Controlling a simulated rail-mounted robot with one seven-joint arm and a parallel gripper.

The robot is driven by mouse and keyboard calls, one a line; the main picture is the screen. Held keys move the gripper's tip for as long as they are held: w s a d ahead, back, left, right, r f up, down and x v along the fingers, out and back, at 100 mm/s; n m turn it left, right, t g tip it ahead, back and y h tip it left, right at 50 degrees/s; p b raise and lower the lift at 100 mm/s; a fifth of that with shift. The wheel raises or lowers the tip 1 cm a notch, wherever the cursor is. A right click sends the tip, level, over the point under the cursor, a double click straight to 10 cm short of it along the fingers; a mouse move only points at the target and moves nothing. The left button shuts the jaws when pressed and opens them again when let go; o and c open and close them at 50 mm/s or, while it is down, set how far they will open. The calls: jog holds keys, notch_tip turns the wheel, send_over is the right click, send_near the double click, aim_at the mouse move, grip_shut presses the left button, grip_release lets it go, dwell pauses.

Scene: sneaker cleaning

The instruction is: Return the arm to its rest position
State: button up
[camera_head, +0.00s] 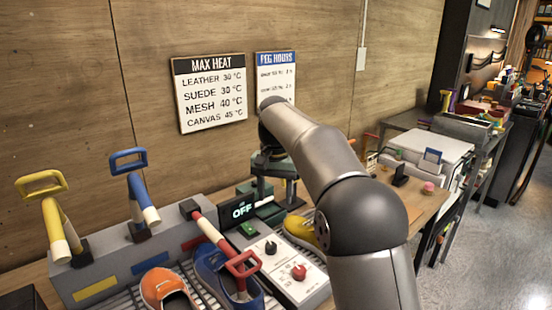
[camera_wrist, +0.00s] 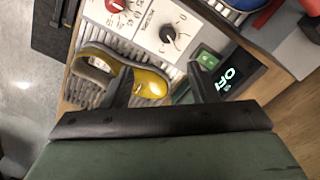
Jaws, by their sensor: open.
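My gripper (camera_head: 278,192) hangs in front of the wooden wall, above the back of the bench, partly hidden by my silver arm. In the wrist view its two dark fingers (camera_wrist: 150,82) stand wide apart with nothing held between them. A yellow shoe (camera_wrist: 148,85) lies below on a slatted rack, partly covered by the left finger. The right finger is in front of the area near the green button and the display (camera_wrist: 240,75) reading OFF.
The control panel (camera_head: 280,268) has a black and a red knob. An orange shoe (camera_head: 165,290) and a blue shoe (camera_head: 212,268) sit on the rack to its left. Yellow, blue and red-handled tools stand by the grey block (camera_head: 110,270). A MAX HEAT sign (camera_head: 210,92) hangs behind.

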jog(key=s+d+f+n, duration=0.1)
jog(key=s+d+f, duration=0.3)
jog(key=s, duration=0.7)
jog(key=s+d+f+n, duration=0.1)
jog(key=s+d+f, duration=0.4)
jog(key=s, duration=0.7)
jog(key=s+d+f, duration=0.4)
jog(key=s+d, duration=0.3)
jog(key=s, duration=0.5)
jog(key=shift+f+n, duration=0.15)
jog(key=shift+n, duration=0.25)
